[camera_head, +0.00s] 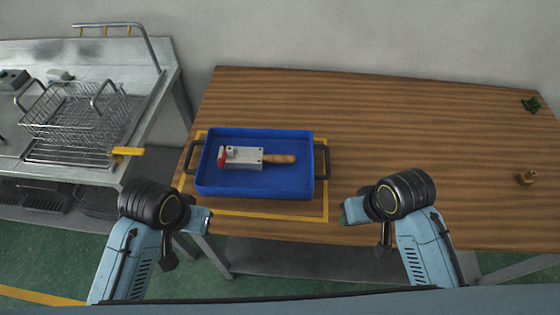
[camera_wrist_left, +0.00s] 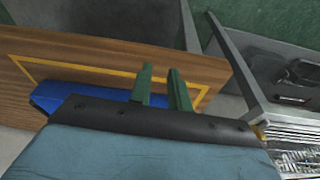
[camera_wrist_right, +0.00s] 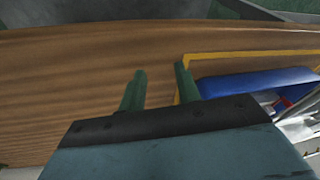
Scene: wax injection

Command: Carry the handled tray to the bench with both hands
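The blue handled tray (camera_head: 255,190) sits flat on the wooden bench (camera_head: 420,130), within a yellow outline. Its dark handles stick out at the left (camera_head: 190,158) and right (camera_head: 325,162) ends. A grey metal block with a red part and wooden handle (camera_head: 243,158) lies in it. My left gripper (camera_wrist_left: 160,68) is open and empty, in front of the tray's left end, apart from the handle. My right gripper (camera_wrist_right: 160,74) is open and empty, to the right of and in front of the right handle, apart from it. In the head view the fingertips are largely hidden.
A metal counter (camera_head: 150,80) at left carries a wire basket (camera_head: 70,110) and a yellow-ended piece (camera_head: 127,151). The bench between tray and fitting is clear.

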